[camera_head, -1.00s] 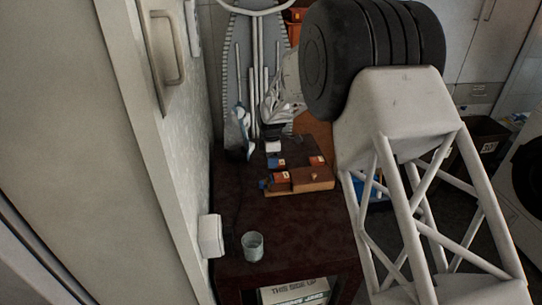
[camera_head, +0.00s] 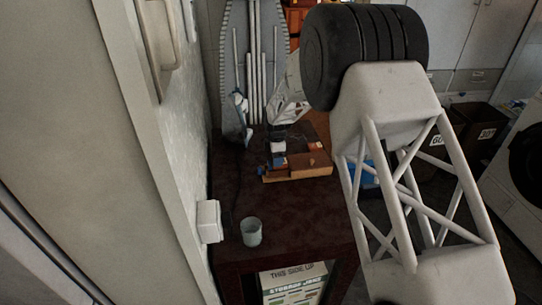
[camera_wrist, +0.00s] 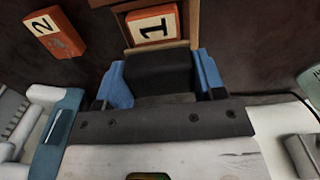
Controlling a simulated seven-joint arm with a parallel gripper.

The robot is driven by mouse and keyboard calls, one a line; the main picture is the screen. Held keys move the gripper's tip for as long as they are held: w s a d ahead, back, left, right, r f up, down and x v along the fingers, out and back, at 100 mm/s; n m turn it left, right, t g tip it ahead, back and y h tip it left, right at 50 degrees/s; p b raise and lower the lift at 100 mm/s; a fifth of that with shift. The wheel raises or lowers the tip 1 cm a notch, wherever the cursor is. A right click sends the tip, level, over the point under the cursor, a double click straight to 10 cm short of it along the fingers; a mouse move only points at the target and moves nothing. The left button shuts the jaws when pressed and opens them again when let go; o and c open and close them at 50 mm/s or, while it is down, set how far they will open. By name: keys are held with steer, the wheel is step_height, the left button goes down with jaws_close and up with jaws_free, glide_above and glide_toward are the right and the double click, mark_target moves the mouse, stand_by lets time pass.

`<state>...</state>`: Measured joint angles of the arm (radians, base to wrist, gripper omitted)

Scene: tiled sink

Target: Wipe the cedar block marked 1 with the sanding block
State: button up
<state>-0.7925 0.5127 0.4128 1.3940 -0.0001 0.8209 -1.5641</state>
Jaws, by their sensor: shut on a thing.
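My gripper (camera_wrist: 163,78) has blue fingers, shut on a dark sanding block (camera_wrist: 158,68) in the wrist view. The orange cedar block marked 1 (camera_wrist: 153,26) sits in a wooden holder (camera_wrist: 195,22) just beyond the sanding block. I cannot tell whether the two touch. In the head view my gripper (camera_head: 270,164) is low at the left end of the wooden holder (camera_head: 310,171); the sanding block is too small to make out there.
An orange block marked 2 (camera_wrist: 55,33) lies apart at upper left. The dark table (camera_head: 285,210) carries a pale cup (camera_head: 251,232) at its near side. A blue-and-white object (camera_head: 240,112) stands at the back left. The table front is mostly clear.

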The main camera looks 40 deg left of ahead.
steer(key=shift+w+d, duration=0.95)
steer(key=shift+d, duration=0.05)
steer(key=shift+w+d+f, duration=0.15)
steer(key=shift+f, duration=0.1)
steer(key=shift+s+a+r, duration=0.25)
steer(key=shift+s+a, duration=0.25)
steer(key=shift+a, duration=0.05)
steer(key=shift+s+a+f, duration=0.15)
steer(key=shift+s+f, duration=0.05)
steer(key=shift+s+a+r, duration=0.25)
steer(key=shift+s+a, duration=0.2)
steer(key=shift+a, duration=0.05)
steer(key=shift+s+a, duration=0.55)
steer(key=shift+s+a+f, duration=0.15)
steer(key=shift+s+a, duration=0.1)
steer(key=shift+s, duration=0.05)
steer(key=shift+s+a+r, duration=0.15)
steer(key=shift+a+r, duration=0.05)
steer(key=shift+r, duration=3.95)
